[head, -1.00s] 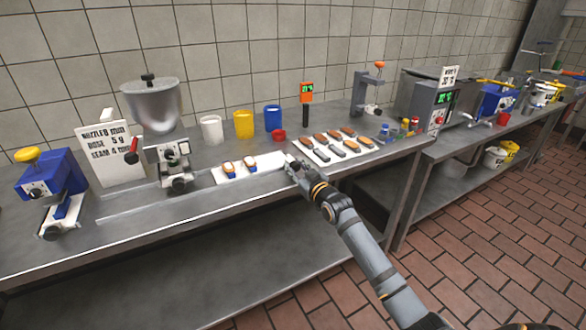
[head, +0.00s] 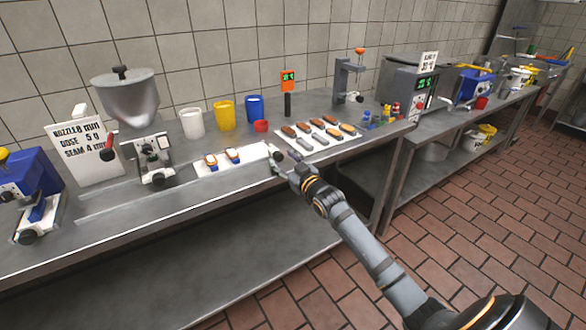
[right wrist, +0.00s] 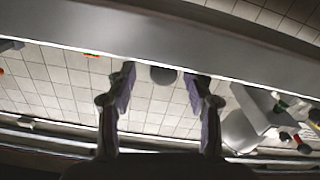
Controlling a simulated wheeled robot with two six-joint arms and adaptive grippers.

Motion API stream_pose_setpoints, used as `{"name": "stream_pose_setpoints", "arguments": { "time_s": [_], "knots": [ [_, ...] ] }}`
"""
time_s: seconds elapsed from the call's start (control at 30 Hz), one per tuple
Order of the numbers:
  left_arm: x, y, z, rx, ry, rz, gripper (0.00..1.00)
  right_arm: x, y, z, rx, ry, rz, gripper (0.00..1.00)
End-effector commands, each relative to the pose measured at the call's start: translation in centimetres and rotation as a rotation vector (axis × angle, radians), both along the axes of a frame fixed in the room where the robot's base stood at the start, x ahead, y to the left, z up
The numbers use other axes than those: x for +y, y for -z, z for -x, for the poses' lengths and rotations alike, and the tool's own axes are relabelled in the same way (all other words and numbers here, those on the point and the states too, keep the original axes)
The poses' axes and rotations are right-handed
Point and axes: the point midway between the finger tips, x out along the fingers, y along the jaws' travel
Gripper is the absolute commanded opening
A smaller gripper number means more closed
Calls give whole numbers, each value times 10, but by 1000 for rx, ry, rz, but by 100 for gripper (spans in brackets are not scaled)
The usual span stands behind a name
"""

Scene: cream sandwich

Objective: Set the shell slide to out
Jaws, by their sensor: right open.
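The shell slide (head: 254,151) is a long white plate on the metal bench, with two brown-and-white shells (head: 221,158) lying on its left part. A black knob (head: 278,155) stands at its right end. My right gripper (head: 282,166) is open, low at the bench's front edge, just in front of the knob. The right wrist view shows the two fingers of this gripper (right wrist: 161,88) spread apart, with a dark round knob (right wrist: 164,75) beyond and between their tips. I cannot tell whether they touch it. My left gripper is not in view.
A hopper machine (head: 128,100) stands left of the slide, beside a printed sign (head: 85,150). White, yellow and blue cups (head: 224,116) stand behind. A tray with several filled pieces (head: 310,150) lies close to the right. The floor in front is clear.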

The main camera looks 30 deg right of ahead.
Motion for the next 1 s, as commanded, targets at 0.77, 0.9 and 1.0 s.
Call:
{"name": "stream_pose_setpoints", "arguments": {
  "time_s": [0.77, 0.9, 1.0],
  "knots": [
    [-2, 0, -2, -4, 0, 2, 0, -4, 0, 93, 0, 0, 5, 52],
    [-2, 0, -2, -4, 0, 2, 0, -4, -1, 94, -2, 1, 2, 52],
    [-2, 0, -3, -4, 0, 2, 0, -4, -1, 94, -1, 1, 1, 52]
  ]
}}
